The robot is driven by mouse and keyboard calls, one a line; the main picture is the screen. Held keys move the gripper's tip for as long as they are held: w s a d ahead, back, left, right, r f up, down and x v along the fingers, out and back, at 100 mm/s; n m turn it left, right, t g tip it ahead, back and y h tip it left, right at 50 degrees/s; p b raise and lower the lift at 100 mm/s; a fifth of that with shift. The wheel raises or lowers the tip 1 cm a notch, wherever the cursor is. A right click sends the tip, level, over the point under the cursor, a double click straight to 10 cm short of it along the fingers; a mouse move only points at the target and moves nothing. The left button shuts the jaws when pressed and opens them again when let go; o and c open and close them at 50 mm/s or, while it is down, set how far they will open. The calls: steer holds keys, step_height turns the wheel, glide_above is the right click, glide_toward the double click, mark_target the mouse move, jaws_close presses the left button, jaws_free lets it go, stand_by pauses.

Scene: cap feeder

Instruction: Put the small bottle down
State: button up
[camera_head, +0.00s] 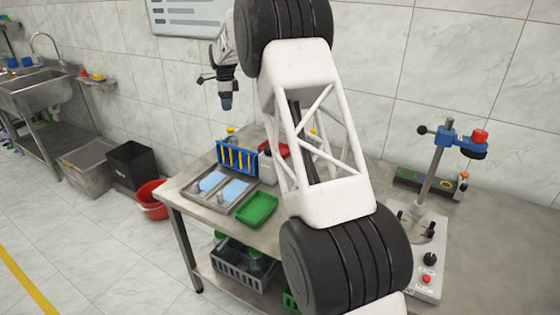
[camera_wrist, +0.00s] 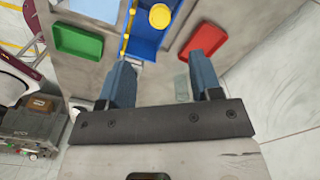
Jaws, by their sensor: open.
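My gripper (camera_head: 226,103) hangs above the back of the table, higher than the blue rack. In the wrist view its two blue fingers (camera_wrist: 162,82) are apart, and no bottle shows held between them. A yellow-capped bottle (camera_head: 230,133) stands behind the blue rack (camera_head: 237,158); a round yellow cap (camera_wrist: 160,16) shows in the wrist view. A white bottle (camera_head: 267,168) stands at the rack's right end. A small orange-capped bottle (camera_head: 463,184) stands far right. Which is the small bottle I cannot tell. A pale, see-through shape (camera_wrist: 181,88) lies beside the right finger, too unclear to name.
A metal tray (camera_head: 201,204) with light-blue areas and a green tray (camera_head: 258,208) lie in front of the rack. A red tray (camera_wrist: 204,39) is near the right finger. A press stand (camera_head: 435,180) rises at the right. My arm hides the table's middle.

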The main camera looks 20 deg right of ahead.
steer(key=s+d+r+n, duration=0.25)
steer(key=s+r, duration=0.25)
steer(key=s, duration=0.7)
steer(key=s+d+r+n+t, duration=0.1)
steer(key=s+r+n, duration=0.35)
steer(key=s, duration=0.85)
steer(key=s+d+r+n, duration=0.25)
steer(key=s+r, duration=0.25)
steer(key=s, duration=0.7)
steer(key=s+f+n, duration=0.3)
steer(key=s, duration=0.9)
steer(key=s+d+f+n+t, duration=0.1)
steer(key=s+f+n, duration=0.2)
steer(key=s, duration=1)
steer(key=s+d+f+n, duration=0.1)
steer(key=s+f+n, duration=0.2)
steer(key=s, duration=0.9)
steer(key=shift+s+d+f+n+t, duration=0.2)
steer(key=shift+s+f+n+t, duration=0.15)
steer(key=shift+n, duration=0.4)
